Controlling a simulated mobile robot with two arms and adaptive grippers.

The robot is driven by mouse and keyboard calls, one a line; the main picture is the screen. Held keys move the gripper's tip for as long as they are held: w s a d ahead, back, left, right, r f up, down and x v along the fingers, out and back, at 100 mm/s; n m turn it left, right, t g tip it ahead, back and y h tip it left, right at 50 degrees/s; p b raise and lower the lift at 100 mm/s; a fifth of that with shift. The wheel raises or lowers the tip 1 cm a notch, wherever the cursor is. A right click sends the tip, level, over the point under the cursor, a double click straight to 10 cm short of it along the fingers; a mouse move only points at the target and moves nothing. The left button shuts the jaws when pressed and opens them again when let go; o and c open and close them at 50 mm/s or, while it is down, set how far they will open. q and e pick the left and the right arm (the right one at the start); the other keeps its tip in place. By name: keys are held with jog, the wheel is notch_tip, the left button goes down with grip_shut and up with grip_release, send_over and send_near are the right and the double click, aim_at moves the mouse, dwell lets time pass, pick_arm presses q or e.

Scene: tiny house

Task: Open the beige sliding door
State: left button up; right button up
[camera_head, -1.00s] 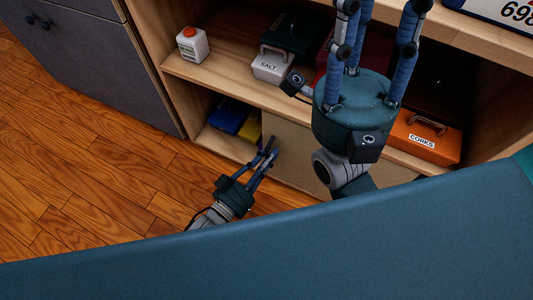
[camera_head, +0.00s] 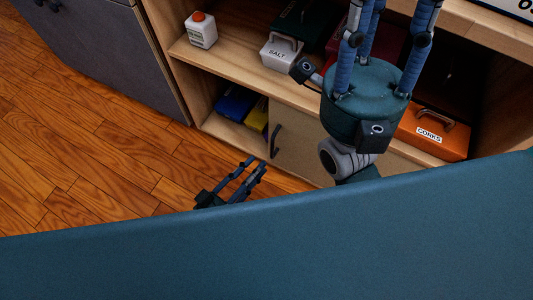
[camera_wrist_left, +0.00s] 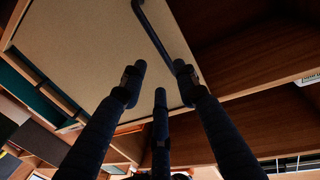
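The beige sliding door (camera_head: 298,152) covers part of the lower shelf of the wooden cabinet. Its dark upright bar handle (camera_head: 275,141) is near the door's left edge. My left gripper (camera_head: 256,167) is low in front of the handle, apart from it and empty. In the left wrist view its fingers (camera_wrist_left: 158,82) are spread open below the beige panel (camera_wrist_left: 85,65), and the handle (camera_wrist_left: 152,32) runs past the right-hand fingertip. My right gripper (camera_head: 385,20) is raised before the upper shelf; its fingertips are out of frame.
Left of the door are a blue box (camera_head: 236,103) and a yellow box (camera_head: 257,116) in an open bay. A SALT box (camera_head: 281,53), a white bottle (camera_head: 201,31) and an orange CORKS box (camera_head: 434,135) stand on the shelf above. The wooden floor (camera_head: 110,150) at left is clear.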

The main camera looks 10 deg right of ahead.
pick_arm(q)
jog(key=shift+v, duration=1.45)
